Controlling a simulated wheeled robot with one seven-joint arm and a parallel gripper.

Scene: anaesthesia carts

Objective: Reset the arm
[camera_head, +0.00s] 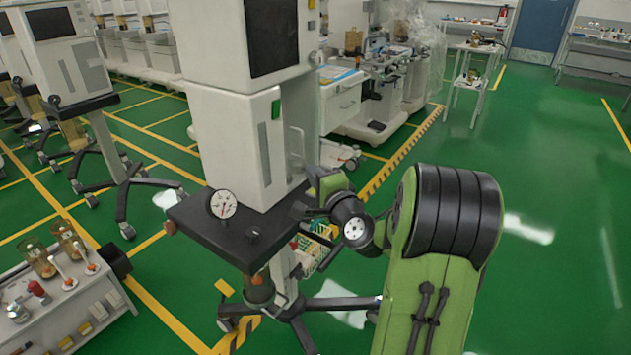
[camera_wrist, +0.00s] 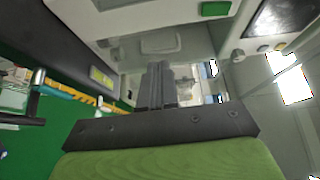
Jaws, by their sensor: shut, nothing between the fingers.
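My gripper (camera_wrist: 160,85) shows in the wrist view with its two dark fingers together and nothing between them. Past the fingers lie pale grey and white cart surfaces. In the head view my green and black arm rises at the right and bends left toward the near anaesthesia cart (camera_head: 222,140). My wrist is close to the right edge of the cart's dark shelf (camera_head: 215,238). The fingertips are hard to make out there, and I cannot tell whether they touch the cart.
A round gauge (camera_head: 223,204) and a small black knob stand on the shelf. A side table (camera_head: 75,318) with jars and small parts is at the lower left. More carts line the left and back. Green floor is clear at the right.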

